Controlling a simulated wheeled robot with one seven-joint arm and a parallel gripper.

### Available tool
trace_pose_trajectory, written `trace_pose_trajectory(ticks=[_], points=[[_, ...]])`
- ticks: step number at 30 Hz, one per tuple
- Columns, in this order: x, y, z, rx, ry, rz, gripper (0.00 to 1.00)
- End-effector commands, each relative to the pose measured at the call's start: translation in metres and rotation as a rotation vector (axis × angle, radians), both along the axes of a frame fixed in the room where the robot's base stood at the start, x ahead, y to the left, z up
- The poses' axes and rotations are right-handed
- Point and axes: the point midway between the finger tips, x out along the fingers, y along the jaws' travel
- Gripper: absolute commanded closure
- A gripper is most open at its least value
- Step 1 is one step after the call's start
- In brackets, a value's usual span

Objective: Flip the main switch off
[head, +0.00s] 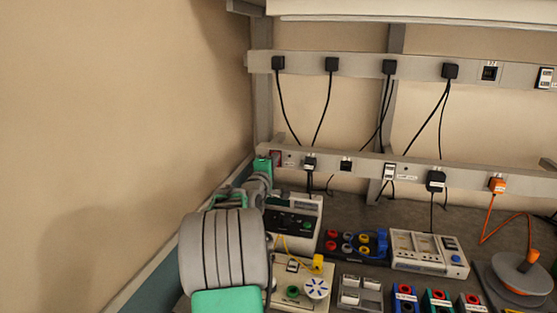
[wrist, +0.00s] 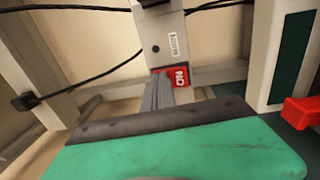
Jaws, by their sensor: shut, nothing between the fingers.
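The main switch (wrist: 181,77) is a red rocker with white "ON" lettering, set in the pale power rail in the wrist view. In the head view the dark red switch (head: 276,158) sits at the left end of the lower rail. My gripper (head: 264,165) is at that end of the rail, just left of the switch. In the wrist view my shut, empty gripper (wrist: 158,90) reaches up to the switch's left side and hides part of it. I cannot tell whether it touches the switch.
The lower rail (head: 345,164) carries several plugs and cables. A grey instrument (head: 300,207) stands just below my gripper, and another device (head: 429,253) stands further right. The wall lies close on the left. A red part (wrist: 301,112) shows at right in the wrist view.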

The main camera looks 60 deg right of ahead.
Motion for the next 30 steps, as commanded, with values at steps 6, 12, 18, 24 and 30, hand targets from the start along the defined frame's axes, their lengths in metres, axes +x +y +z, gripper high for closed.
trace_pose_trajectory(ticks=[6,12,18,24,30], points=[[0.001,0.007,-0.001,-0.001,-0.001,0.004,1.00],[-0.006,0.045,0.003,-0.005,-0.002,0.001,1.00],[-0.016,0.093,0.011,-0.004,-0.002,0.000,1.00],[-0.023,0.128,0.015,-0.002,-0.001,-0.001,1.00],[-0.026,0.137,0.017,-0.001,0.001,-0.003,1.00]])
